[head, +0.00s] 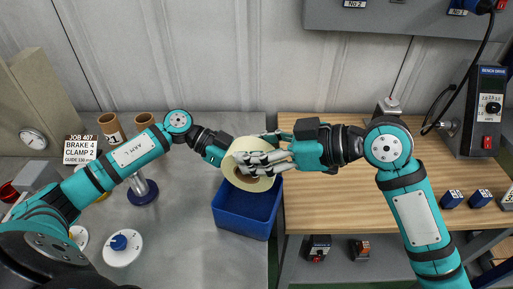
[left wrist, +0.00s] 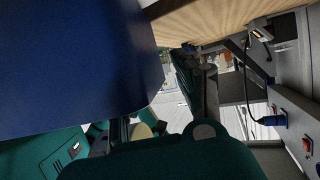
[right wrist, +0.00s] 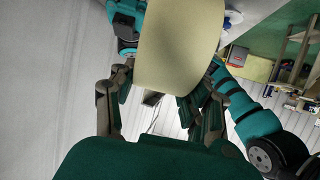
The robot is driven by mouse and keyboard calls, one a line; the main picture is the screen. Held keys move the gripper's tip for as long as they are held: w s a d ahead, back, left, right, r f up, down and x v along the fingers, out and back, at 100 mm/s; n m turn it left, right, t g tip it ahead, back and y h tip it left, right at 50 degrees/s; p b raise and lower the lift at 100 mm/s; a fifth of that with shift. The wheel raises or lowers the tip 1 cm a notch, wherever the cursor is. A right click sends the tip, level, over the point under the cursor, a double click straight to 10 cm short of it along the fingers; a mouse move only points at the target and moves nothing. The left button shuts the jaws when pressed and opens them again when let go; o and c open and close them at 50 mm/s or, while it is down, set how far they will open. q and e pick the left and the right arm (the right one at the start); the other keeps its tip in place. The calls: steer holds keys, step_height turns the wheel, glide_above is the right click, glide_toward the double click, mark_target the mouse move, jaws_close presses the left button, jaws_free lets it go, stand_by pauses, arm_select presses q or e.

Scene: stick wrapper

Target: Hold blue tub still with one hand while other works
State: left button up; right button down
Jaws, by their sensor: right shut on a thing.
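The blue tub (head: 245,212) stands at the right edge of the grey worktop, below both grippers. In the left wrist view the tub (left wrist: 70,70) fills the upper left, very close. My right gripper (head: 265,158) is shut on a cream roll (head: 236,168) over the tub's back rim. The roll (right wrist: 178,45) sits between its fingers in the right wrist view. My left gripper (head: 220,150) is at the tub's back left, next to the roll. Its fingertips are hidden behind the roll, so I cannot tell whether it grips the tub.
A wooden bench (head: 350,165) lies to the right. Cardboard tubes (head: 112,128), a job sign (head: 80,149), a post on a blue base (head: 142,190) and a white disc with a blue knob (head: 119,246) stand at left. Blue blocks (head: 452,199) sit at the right.

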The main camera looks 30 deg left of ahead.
arm_select(q)
steer(key=shift+a, duration=0.1)
